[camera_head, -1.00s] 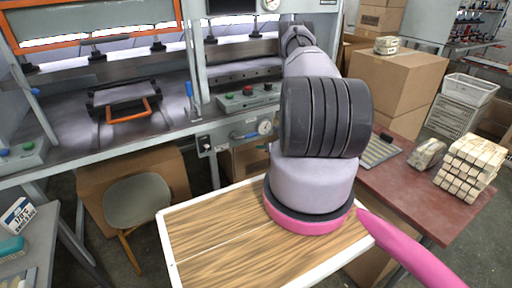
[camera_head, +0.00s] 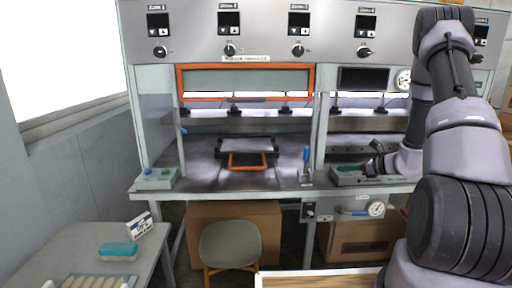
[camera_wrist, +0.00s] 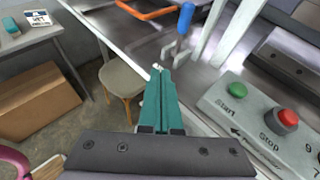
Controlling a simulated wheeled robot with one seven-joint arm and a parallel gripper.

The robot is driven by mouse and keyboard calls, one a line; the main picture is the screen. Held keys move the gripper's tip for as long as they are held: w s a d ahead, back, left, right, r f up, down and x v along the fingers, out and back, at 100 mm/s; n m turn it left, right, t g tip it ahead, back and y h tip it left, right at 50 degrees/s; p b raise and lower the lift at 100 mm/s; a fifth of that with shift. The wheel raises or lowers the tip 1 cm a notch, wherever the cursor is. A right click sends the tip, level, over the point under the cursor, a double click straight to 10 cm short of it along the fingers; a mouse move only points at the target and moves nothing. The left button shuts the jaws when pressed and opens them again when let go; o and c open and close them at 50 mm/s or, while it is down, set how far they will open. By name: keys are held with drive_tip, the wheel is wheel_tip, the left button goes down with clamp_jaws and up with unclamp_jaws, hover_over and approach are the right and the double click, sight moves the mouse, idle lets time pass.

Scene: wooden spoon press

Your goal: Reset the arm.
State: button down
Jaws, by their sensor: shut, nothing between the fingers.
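My gripper (camera_head: 350,168) is small in the head view, in front of the press at the end of my arm, which rises along the right side. In the wrist view its two teal fingers (camera_wrist: 160,84) are pressed together with nothing between them. They point past the bench edge, left of the control box (camera_wrist: 262,118) with the green start and red stop buttons. In the wrist view the fingers look apart from the box; the exact distance is unclear.
A blue-handled lever (camera_head: 306,160) stands on the press bench, left of the gripper. An orange-handled mould (camera_head: 247,152) lies farther left. Below are a stool (camera_head: 230,245) and cardboard boxes (camera_head: 198,215). A side table (camera_head: 75,255) holds a teal block (camera_head: 118,251).

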drive_tip(key=s+a+r+n+g, duration=0.3)
drive_tip(key=s+a+r+n, duration=0.35)
drive_tip(key=r, duration=0.35)
drive_tip(key=s+a+r+n+g, duration=0.3)
drive_tip(key=s+a+r+n, duration=0.35)
drive_tip(key=r, duration=0.45)
drive_tip(key=s+d+r+n+t+h, duration=0.1)
drive_tip(key=s+d+r+n+h, duration=0.1)
drive_tip(key=s+r+n, duration=0.3)
drive_tip(key=s+d+r+n+t+h, duration=0.1)
drive_tip(key=s+r+n+h, duration=0.3)
drive_tip(key=s, duration=0.9)
wheel_tip(320, 180, up, 2)
drive_tip(key=shift+s+d+r+n+t+h, duration=0.15)
drive_tip(key=shift+d+n+t+h, duration=0.25)
drive_tip(key=shift+t+h, duration=0.35)
